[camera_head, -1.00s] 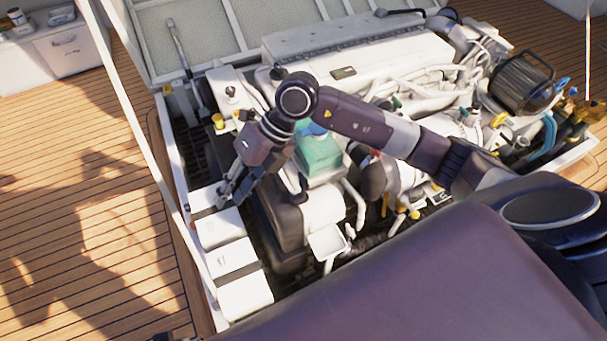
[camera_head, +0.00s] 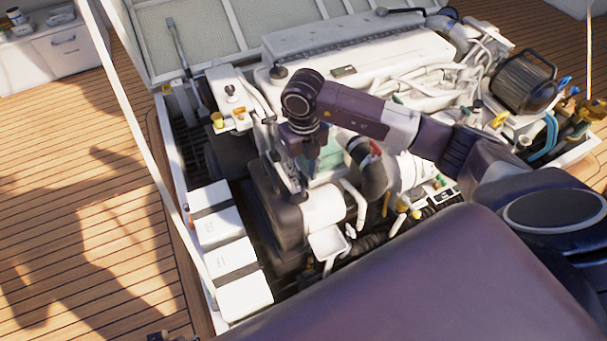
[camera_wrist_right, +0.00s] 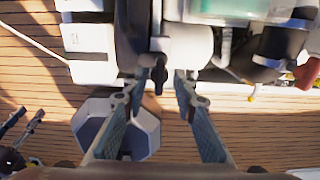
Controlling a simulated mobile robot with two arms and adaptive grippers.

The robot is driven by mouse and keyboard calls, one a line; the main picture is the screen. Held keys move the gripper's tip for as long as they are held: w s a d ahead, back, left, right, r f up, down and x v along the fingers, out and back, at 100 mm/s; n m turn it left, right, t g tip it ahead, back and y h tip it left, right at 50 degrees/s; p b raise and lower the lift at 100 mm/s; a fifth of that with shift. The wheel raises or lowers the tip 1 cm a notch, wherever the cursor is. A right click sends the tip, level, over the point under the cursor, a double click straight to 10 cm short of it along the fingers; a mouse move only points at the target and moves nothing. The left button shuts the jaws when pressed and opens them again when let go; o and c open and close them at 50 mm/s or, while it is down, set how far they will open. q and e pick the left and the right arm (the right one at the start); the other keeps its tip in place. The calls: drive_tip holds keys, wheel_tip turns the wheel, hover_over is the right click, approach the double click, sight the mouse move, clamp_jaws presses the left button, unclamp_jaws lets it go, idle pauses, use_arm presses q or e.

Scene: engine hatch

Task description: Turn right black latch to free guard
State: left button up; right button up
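A small black latch (camera_wrist_right: 159,74) hangs upright beside a white cylinder (camera_wrist_right: 188,46) on the engine. In the head view, the white cylinder (camera_head: 323,208) sits beside a black housing (camera_head: 272,212); the latch there is mostly hidden by my gripper. My right gripper (camera_head: 305,172) points down over this spot. In the right wrist view its fingers (camera_wrist_right: 168,84) are apart, with the latch close to the left fingertip; I cannot tell if they touch. My left gripper (camera_wrist_right: 27,118) shows at the left edge of the right wrist view, fingers apart and empty. I cannot tell which part is the guard.
A pale open hopper (camera_head: 328,243) stands just in front of the cylinder. White boxes (camera_head: 232,255) line the left side of the hatch. A teal tank (camera_head: 325,165) and engine pipes lie close to the right gripper. Bare wooden deck (camera_head: 90,220) spreads to the left.

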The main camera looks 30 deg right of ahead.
drive_tip(key=shift+f, duration=0.25)
drive_tip(key=shift+c, duration=0.2)
clamp_jaws()
